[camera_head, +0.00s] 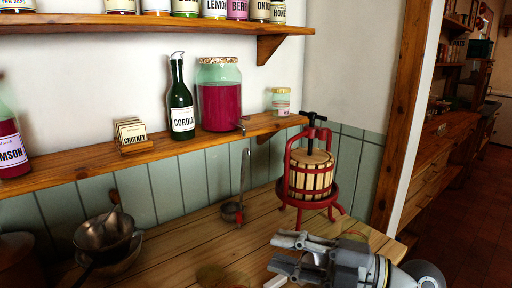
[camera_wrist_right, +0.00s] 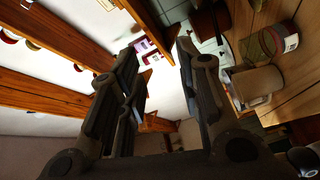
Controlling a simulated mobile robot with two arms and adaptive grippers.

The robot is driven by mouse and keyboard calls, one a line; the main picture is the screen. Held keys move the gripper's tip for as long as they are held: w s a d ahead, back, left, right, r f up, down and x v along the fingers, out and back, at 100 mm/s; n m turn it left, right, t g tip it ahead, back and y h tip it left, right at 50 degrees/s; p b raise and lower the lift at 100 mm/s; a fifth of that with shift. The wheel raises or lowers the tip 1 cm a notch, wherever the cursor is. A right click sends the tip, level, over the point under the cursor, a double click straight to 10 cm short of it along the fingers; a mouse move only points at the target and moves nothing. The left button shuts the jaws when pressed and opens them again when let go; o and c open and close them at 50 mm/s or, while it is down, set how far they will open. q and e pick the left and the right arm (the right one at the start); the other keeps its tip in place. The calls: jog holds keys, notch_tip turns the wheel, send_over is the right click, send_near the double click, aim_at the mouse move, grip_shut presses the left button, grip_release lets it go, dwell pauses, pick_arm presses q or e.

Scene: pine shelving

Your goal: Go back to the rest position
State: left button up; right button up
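My right gripper (camera_head: 273,253) is at the lower middle-right of the head view, over the front of the wooden worktop (camera_head: 180,240). Its two fingers point left and stand apart with nothing seen between them. In the right wrist view the same gripper (camera_wrist_right: 160,48) shows two dark fingers with a clear gap, the wall and shelves behind. My left gripper shows in neither view.
A red-framed fruit press (camera_head: 310,172) stands just behind my right gripper. A ladle (camera_head: 240,190) and a metal funnel or bowl (camera_head: 105,232) are further left. The lower shelf (camera_head: 80,165) holds a green bottle (camera_head: 180,98) and a large jar (camera_head: 219,98).

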jog(key=w+d+r+m+t+h, duration=0.25)
jog(key=d+m+t+h, duration=0.75)
jog(key=m+t, duration=0.7)
jog(key=s+d+f+m+g+h, duration=0.1)
jog(key=d+f+m+g+h, duration=0.3)
jog(key=f, duration=0.4)
jog(key=d+f+m+g+h, duration=0.3)
jog(key=d+f+m+h, duration=0.25)
jog(key=f, duration=0.25)
jog(key=s+a+f+g+y, duration=0.1)
jog(key=s+a+f+g, duration=0.1)
jog(key=s+f+g, duration=0.65)
jog(key=s+a+f+g+y, duration=0.2)
jog(key=s+a+f+g, duration=0.15)
jog(key=s+f, duration=1)
jog(key=s+f+g+p, duration=0.1)
jog(key=s+f, duration=0.1)
jog(key=f, duration=1)
jog(key=s+f+g+p, duration=0.1)
jog(key=s+f, duration=0.1)
jog(key=f, duration=1)
jog(key=s+d+f+g+p, duration=0.1)
jog(key=s+d+f, duration=0.2)
jog(key=s+f, duration=1)
jog(key=s, duration=0.2)
jog(key=shift+s+d+g+p, duration=0.3)
jog(key=shift+s+d, duration=0.1)
